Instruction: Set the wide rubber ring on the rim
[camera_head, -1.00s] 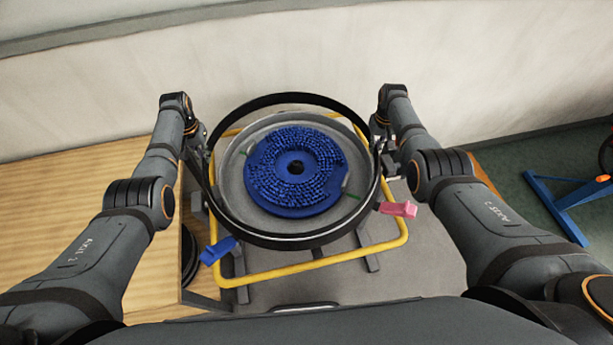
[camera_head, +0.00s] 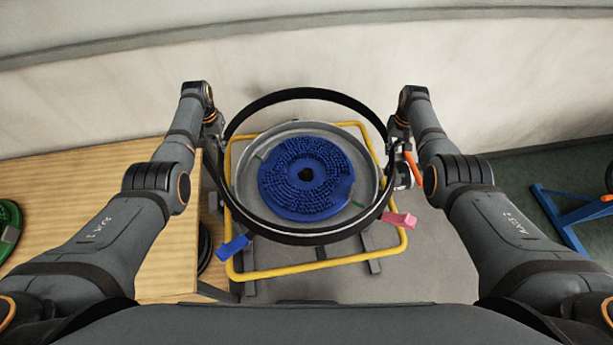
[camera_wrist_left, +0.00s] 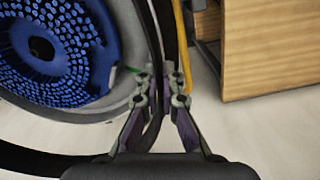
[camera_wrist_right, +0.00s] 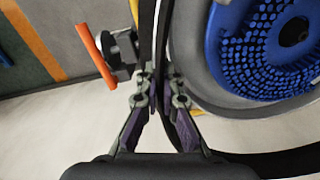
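The wide rubber ring (camera_head: 310,94) is a black band held in the air above the round grey tank (camera_head: 240,190). In the head view it surrounds most of the tank's rim, with a gap at the back. A blue bristled disc (camera_head: 306,190) lies inside the tank. My left gripper (camera_head: 214,140) is shut on the ring's left side; the left wrist view shows the band between its fingers (camera_wrist_left: 158,85). My right gripper (camera_head: 393,150) is shut on the ring's right side, as in the right wrist view (camera_wrist_right: 160,85). Parts of the rim are hidden behind the ring.
A yellow tube frame (camera_head: 300,268) surrounds the tank, with a blue handle (camera_head: 233,247) and a pink handle (camera_head: 399,220) in front. An orange handle (camera_wrist_right: 95,55) is close to my right gripper. A wooden bench (camera_head: 90,170) stands left; a blue stand (camera_head: 567,215) is right.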

